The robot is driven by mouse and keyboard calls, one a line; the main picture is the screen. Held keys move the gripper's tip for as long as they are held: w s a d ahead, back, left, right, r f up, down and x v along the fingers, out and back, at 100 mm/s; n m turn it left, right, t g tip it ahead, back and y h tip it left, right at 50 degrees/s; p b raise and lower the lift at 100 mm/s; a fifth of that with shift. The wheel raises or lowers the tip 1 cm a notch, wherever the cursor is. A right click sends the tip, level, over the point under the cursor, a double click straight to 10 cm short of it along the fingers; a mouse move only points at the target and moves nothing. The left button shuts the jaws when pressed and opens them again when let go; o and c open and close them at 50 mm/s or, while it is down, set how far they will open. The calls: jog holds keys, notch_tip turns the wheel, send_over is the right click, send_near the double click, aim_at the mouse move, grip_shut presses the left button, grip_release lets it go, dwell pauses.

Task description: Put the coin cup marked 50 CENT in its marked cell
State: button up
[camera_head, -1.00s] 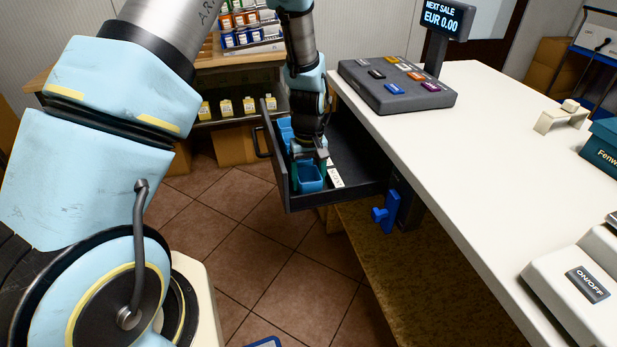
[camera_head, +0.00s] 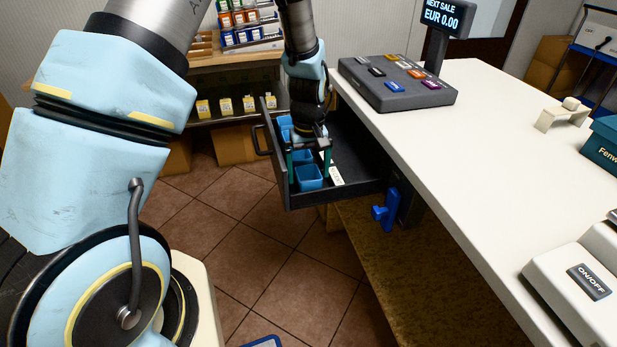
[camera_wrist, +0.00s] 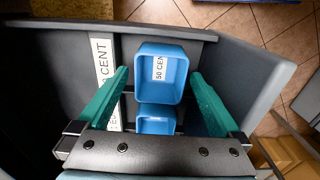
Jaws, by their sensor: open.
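The blue coin cup marked 50 CENT (camera_wrist: 150,88) stands upright in the open drawer, near its end wall, and its label is partly visible in the wrist view. It also shows in the head view (camera_head: 309,179). A white label strip (camera_wrist: 103,70) ending in "0 CENT" lies on the drawer floor to its left in the wrist view. My gripper (camera_wrist: 160,75) is open, its green fingers apart on either side of the cups with gaps. A second blue cup (camera_wrist: 156,125) stands behind, partly hidden by my gripper.
The dark drawer (camera_head: 345,192) sticks out from under the white counter (camera_head: 480,130). More blue cups (camera_head: 285,130) stand at its far end. A blue key-like handle (camera_head: 388,212) is below the counter edge. A keypad (camera_head: 398,85) sits on the counter.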

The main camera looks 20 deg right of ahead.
notch_tip(320, 180, up, 10)
jog(key=b, duration=0.1)
jog(key=a, duration=0.2)
jog(key=w+a+r, duration=0.1)
jog(key=a, duration=0.3)
jog(key=shift+w+a+r, duration=0.35)
jog(key=shift+w+a, duration=0.05)
jog(key=s+a+r, duration=0.1)
jog(key=s+a, duration=0.2)
jog(key=a, duration=0.8)
jog(key=s+a+r+t, duration=0.1)
jog(key=s+a+r, duration=0.1)
jog(key=a, duration=1)
jog(key=shift+s+a+t, duration=0.2)
jog(key=shift+s+t, duration=0.1)
jog(key=shift+s, duration=0.1)
jog(key=shift+r, duration=0.1)
